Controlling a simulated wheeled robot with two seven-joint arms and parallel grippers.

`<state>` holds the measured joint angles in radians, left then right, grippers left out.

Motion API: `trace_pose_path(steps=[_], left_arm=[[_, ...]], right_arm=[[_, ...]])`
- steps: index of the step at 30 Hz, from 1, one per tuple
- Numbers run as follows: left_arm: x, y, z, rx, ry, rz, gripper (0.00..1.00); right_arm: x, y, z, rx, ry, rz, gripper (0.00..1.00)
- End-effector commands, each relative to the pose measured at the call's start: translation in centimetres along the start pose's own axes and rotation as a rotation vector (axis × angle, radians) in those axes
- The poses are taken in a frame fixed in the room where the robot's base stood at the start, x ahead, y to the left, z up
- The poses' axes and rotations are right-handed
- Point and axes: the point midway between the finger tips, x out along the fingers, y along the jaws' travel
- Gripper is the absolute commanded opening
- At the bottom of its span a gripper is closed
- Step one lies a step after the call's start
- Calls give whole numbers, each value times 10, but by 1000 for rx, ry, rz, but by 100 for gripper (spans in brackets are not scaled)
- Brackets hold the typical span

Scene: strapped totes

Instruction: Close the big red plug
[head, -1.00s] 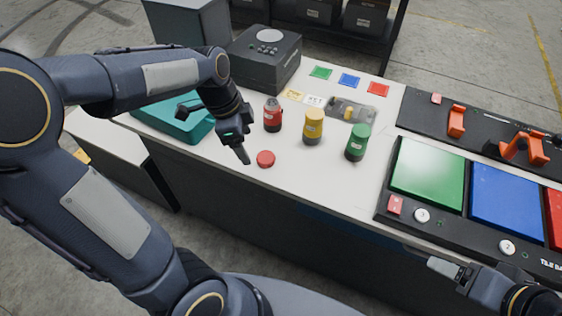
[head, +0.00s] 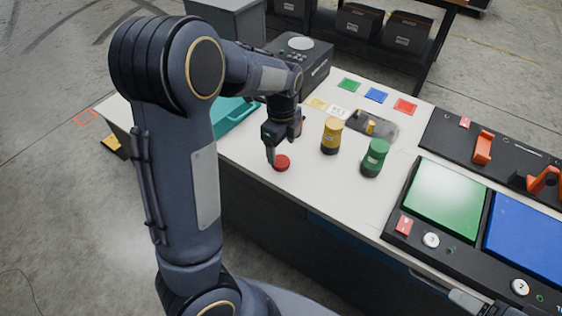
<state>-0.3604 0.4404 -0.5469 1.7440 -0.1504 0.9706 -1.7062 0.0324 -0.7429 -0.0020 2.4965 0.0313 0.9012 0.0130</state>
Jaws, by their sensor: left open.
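A round red cap (head: 282,163) lies on the white tabletop near its front edge. My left gripper (head: 271,158) points down with its fingertips at the left side of the cap, open; I cannot tell whether they touch it. The red bottle (head: 301,122) stands behind this gripper, mostly hidden, with only a sliver showing. A yellow bottle (head: 332,135) and a green bottle (head: 375,158) stand upright to the right. My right gripper (head: 464,298) is partly in view at the bottom right, its jaw opening unclear.
A teal tray (head: 232,115) is left of the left gripper, partly hidden by my arm. A dark machine (head: 300,62) stands at the back. A black panel with a green tile (head: 447,195) fills the right side.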

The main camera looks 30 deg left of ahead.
Motion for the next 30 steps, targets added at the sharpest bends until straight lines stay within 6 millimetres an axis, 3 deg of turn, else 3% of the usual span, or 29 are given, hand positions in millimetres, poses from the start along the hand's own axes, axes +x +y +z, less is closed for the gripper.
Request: trace_pose_path(steps=[11, 21, 30], left_arm=[[10, 0, 1, -3, 1, 1, 73], [55, -4, 5, -2, 1, 3, 73], [59, -4, 5, -2, 1, 0, 73]], right_arm=[[-1, 0, 0, 0, 0, 0, 72], [-4, -2, -2, 0, 0, 0, 72], [-4, -2, -2, 0, 0, 0, 72]])
